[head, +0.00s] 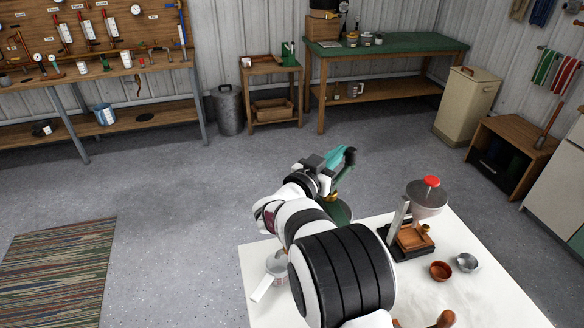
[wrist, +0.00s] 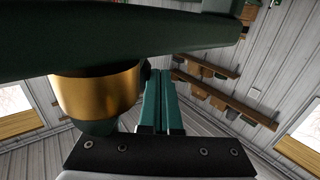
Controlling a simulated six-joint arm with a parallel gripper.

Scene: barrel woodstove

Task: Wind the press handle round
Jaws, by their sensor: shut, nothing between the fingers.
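My gripper (head: 336,160) is above the far left edge of the white table, at the green press. In the wrist view its two teal fingers (wrist: 162,100) lie side by side, shut with nothing between them. The press shows in the head view as a dark green body (head: 340,211), partly hidden by my arm. In the wrist view a dark green bar (wrist: 110,35) of the press crosses close to the camera, with a brass collar (wrist: 98,92) under it, left of the fingers. I cannot tell which part is the handle, or whether the fingers touch it.
On the white table (head: 480,302) stand a red-knobbed device (head: 427,200) on a dark base, a brown bowl (head: 441,270) and a metal bowl (head: 467,262). Floor beyond is open.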

